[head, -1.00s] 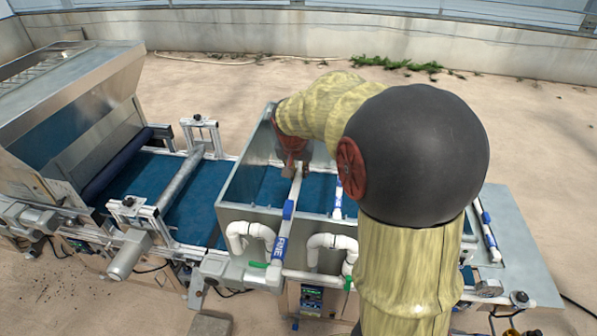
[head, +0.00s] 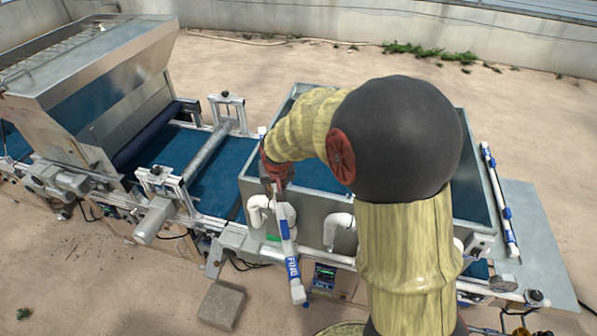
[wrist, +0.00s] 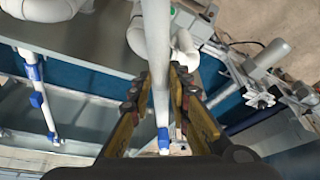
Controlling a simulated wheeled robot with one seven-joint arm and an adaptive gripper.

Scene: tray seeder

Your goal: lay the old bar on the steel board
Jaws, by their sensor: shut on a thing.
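The old bar is a white pipe (head: 289,241) with blue bands and the word FINE on it. My gripper (head: 277,184) is shut on it at the front wall of the steel tank. The bar slants down outside that wall, its lower end in the air. In the wrist view the white bar (wrist: 159,60) runs between the two fingers (wrist: 161,78). The steel board (head: 543,235) is the flat grey plate at the right, well away from my gripper. My arm hides part of the tank and its surroundings.
A similar white bar with blue bands (head: 500,199) lies along the steel board's left side. Another banded bar (wrist: 37,97) shows in the wrist view. White elbow pipes (head: 341,222) stick out of the tank (head: 320,197). Bare floor and a concrete block (head: 221,305) are in front.

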